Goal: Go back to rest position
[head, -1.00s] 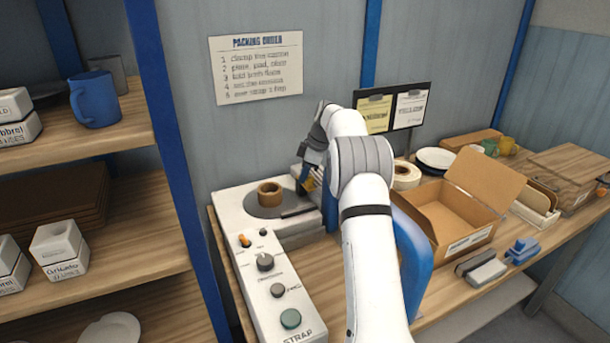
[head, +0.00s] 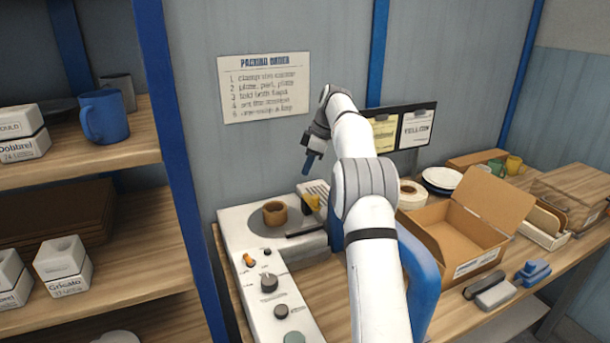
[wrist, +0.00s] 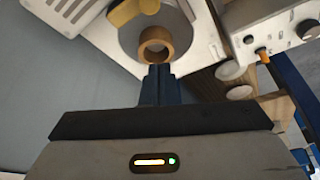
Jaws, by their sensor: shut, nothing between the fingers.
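My gripper (head: 308,164) is raised above the back of the white strapping machine (head: 240,221), pointing down. Its dark blue fingers are together and empty, and they also show in the wrist view (wrist: 158,84). A brown ring (head: 275,213) sits on the machine's round grey plate (head: 262,239). In the wrist view the ring (wrist: 155,47) appears just beyond the fingertips, apart from them. A yellow part (head: 313,203) stands at the back of the machine, below and apart from the gripper.
An open cardboard box (head: 450,238) stands on the bench right of my arm. A tape roll (head: 411,194), plates (head: 441,179) and mugs (head: 513,165) stand behind it. A shelf with a blue mug (head: 104,117) and boxes is at the left. Space above the machine is clear.

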